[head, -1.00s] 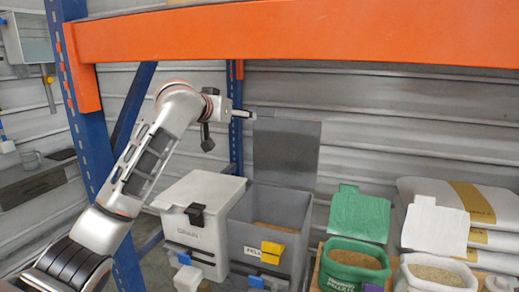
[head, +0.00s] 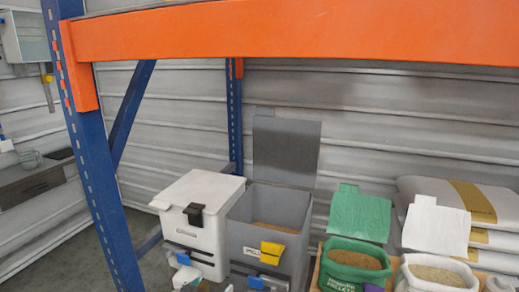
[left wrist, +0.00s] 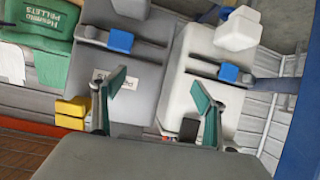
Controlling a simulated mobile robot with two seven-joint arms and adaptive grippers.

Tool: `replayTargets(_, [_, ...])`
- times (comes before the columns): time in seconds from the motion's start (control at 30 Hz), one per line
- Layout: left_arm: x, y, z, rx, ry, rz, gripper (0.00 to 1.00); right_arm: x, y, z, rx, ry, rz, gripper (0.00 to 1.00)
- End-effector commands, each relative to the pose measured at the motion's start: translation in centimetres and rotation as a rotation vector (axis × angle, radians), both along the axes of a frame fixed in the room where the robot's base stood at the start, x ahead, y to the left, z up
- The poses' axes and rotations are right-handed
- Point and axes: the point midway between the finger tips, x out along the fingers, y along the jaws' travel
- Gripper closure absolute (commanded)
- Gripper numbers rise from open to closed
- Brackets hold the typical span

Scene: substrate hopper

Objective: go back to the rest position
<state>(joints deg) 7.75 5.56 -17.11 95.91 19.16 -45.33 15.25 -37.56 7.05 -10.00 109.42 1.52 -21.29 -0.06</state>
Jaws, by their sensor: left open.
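My left gripper (left wrist: 158,90) shows in the left wrist view with its two teal-padded fingers spread apart and nothing between them. Behind the fingers are the grey bin (left wrist: 135,65) and the white bin (left wrist: 190,95); I cannot tell the exact distance to them. In the head view my left arm no longer spans the scene, and I cannot make out its gripper clearly there. My right gripper is in neither view.
The grey bin (head: 265,235) has its lid (head: 285,150) raised and grain inside. The white bin (head: 205,235) beside it is closed. An orange beam (head: 300,35) and blue post (head: 95,150) frame the front. Open green (head: 350,280) and white (head: 405,275) bags stand right.

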Motion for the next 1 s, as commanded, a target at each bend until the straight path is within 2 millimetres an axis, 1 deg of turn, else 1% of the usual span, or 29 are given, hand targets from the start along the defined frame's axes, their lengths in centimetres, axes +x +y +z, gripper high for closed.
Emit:
replayTargets(0.03, [-2.6,0.7,-2.6,0.009,0.018,0.006,0.28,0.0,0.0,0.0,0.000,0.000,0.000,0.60])
replayTargets(0.07, [-3.9,1.0,-3.8,0.017,0.026,0.008,0.28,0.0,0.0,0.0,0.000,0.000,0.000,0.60])
replayTargets(0.1, [-5.7,1.5,-5.2,0.028,0.032,0.013,0.28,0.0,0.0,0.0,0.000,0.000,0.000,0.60])
replayTargets(0.17, [-8.5,2.2,-7.3,0.045,0.044,0.016,0.28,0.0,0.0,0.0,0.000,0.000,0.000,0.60])
replayTargets(0.2, [-10.4,2.7,-8.5,0.057,0.050,0.019,0.28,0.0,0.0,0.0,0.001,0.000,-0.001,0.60])
replayTargets(0.27, [-13.4,3.5,-10.2,0.076,0.061,0.021,0.28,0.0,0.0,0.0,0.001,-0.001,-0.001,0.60])
replayTargets(0.3, [-15.4,3.9,-11.2,0.090,0.069,0.021,0.28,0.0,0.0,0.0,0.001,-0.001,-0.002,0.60])
replayTargets(0.37, [-18.4,4.7,-12.6,0.113,0.079,0.022,0.28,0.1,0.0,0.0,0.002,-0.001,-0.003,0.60])
replayTargets(0.4, [-20.4,5.2,-13.3,0.128,0.086,0.021,0.28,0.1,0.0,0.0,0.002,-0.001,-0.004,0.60])
replayTargets(0.47, [-23.1,5.8,-14.2,0.148,0.094,0.019,0.28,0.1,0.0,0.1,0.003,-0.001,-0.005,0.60])
replayTargets(0.5, [-24.8,6.2,-14.7,0.164,0.100,0.016,0.28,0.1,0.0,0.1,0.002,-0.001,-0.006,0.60])
replayTargets(0.6, [-28.0,6.9,-15.4,0.191,0.110,0.011,0.28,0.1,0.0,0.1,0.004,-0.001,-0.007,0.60])
replayTargets(0.7, [-30.0,7.3,-15.7,0.209,0.115,0.005,0.28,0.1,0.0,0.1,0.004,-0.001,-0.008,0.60])
replayTargets(0.77, [-30.6,7.5,-15.8,0.215,0.116,0.003,0.28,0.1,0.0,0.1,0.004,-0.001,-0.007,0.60])
replayTargets(0.87, [-31.0,7.6,-15.8,0.219,0.116,0.002,0.28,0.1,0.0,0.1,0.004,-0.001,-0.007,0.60])
replayTargets(1.0, [-31.0,7.6,-15.9,0.218,0.116,0.002,0.28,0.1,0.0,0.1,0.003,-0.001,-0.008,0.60])
